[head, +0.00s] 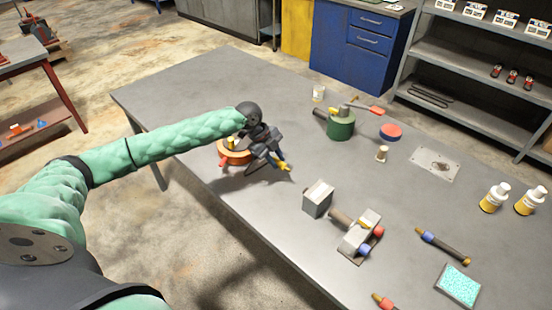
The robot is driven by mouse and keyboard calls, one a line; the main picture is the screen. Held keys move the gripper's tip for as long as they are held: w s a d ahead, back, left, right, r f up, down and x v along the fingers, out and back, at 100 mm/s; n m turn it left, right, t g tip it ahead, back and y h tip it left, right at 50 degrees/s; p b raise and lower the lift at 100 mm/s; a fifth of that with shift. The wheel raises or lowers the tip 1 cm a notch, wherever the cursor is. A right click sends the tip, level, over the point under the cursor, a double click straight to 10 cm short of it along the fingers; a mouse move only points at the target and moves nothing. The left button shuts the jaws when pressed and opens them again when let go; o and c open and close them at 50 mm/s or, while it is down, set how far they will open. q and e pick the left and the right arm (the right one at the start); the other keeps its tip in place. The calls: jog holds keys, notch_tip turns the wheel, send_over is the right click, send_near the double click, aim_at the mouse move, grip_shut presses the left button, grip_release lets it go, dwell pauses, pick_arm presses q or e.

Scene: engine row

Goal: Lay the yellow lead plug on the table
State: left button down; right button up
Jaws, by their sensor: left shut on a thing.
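My left gripper (274,159) is over the left part of the grey table (190,85), pointing down. It is shut on the yellow lead plug (285,167), a small yellow piece that shows at the fingertips. The gripper hides part of the plug, and I cannot tell whether the plug touches the table. An orange-red ring-shaped part (234,157) with a yellow piece in its middle stands just left of the gripper, partly behind my arm. My right gripper is not in view.
A grey block (318,198) and a clamp-like fixture (359,236) stand right of the gripper. A green cylinder (341,125), a red-and-blue disc (390,131), two white-and-yellow bottles (494,198) and a teal pad (458,286) are farther right. The table's far-left area is clear.

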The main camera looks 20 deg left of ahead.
pick_arm(q)
jog(key=shift+f+b, duration=1.4)
jog(key=shift+f, duration=1.9)
jog(key=c, duration=1.1)
grip_release()
